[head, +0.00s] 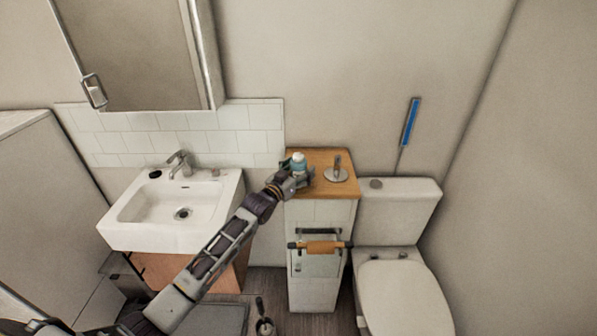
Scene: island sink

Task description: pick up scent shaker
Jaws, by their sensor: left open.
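The scent shaker looks to be the small blue-green bottle with a pale cap (299,161). It stands upright near the left side of the wooden top (318,157) of a narrow white cabinet. My left gripper (303,177) reaches in from the lower left and is open, with its fingers at the front of the bottle. The gripper hides the bottle's lower part. I cannot tell whether the fingers touch it. My right gripper is not in view.
A metal holder with a round base (336,172) stands on the same top, right of the bottle. A white sink (165,208) is to the left. A toilet (398,290) is to the right. A rail with an orange-brown roll (320,247) is on the cabinet front.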

